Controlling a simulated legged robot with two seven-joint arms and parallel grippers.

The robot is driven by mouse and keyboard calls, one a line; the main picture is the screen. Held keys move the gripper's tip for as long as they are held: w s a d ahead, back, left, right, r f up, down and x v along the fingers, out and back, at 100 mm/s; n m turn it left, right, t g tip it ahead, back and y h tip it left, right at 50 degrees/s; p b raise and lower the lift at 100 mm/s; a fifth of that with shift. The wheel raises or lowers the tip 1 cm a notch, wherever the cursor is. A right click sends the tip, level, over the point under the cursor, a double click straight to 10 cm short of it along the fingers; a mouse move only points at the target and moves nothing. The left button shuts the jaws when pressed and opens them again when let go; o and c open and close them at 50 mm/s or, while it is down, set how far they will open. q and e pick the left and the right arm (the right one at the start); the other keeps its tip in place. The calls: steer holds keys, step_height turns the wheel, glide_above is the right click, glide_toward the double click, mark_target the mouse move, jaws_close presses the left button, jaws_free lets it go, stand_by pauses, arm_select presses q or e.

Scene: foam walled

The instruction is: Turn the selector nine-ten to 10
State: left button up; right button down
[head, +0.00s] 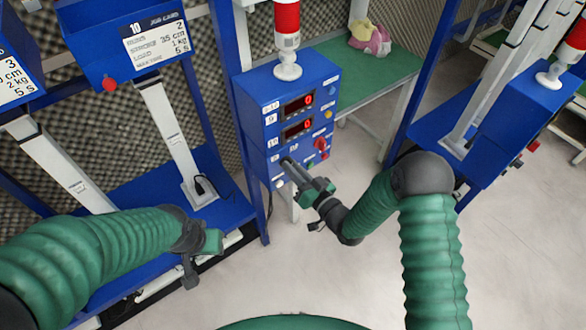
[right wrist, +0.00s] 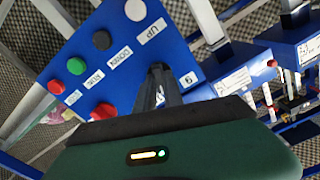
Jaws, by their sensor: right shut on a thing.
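The selector nine-ten is on the lower left of the blue control box (head: 248,108), hidden behind my fingers. My right gripper (head: 288,163) reaches the panel there and is shut on the selector. In the right wrist view my dark fingers (right wrist: 160,80) meet the blue panel (right wrist: 130,78) beside a label reading 9 (right wrist: 188,78). The selector's pointing direction cannot be seen. My left gripper (head: 190,272) hangs over the blue base at the left, away from the control box; its jaw opening is unclear.
The panel has two red displays reading 0, a red knob (head: 320,144), and UP (right wrist: 136,10) and DOWN (right wrist: 102,40) buttons near my right fingers. A red lamp (head: 287,18) tops the box. A blue stand (head: 135,70) is at left, another station (head: 525,105) at right. Floor between is clear.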

steer(key=shift+w+d+r+m, duration=0.1)
steer(key=shift+w+r+m, duration=0.2)
steer(key=shift+m, duration=0.3)
steer(key=c, duration=1.7)
jaws_free()
steer(key=shift+o, duration=1.3)
steer(key=shift+f, duration=0.25)
steer(key=shift+s, duration=0.1)
steer(key=b+v, duration=0.1)
steer(key=v, duration=1.5)
steer(key=shift+s+d, duration=0.25)
steer(key=shift+s, duration=0.1)
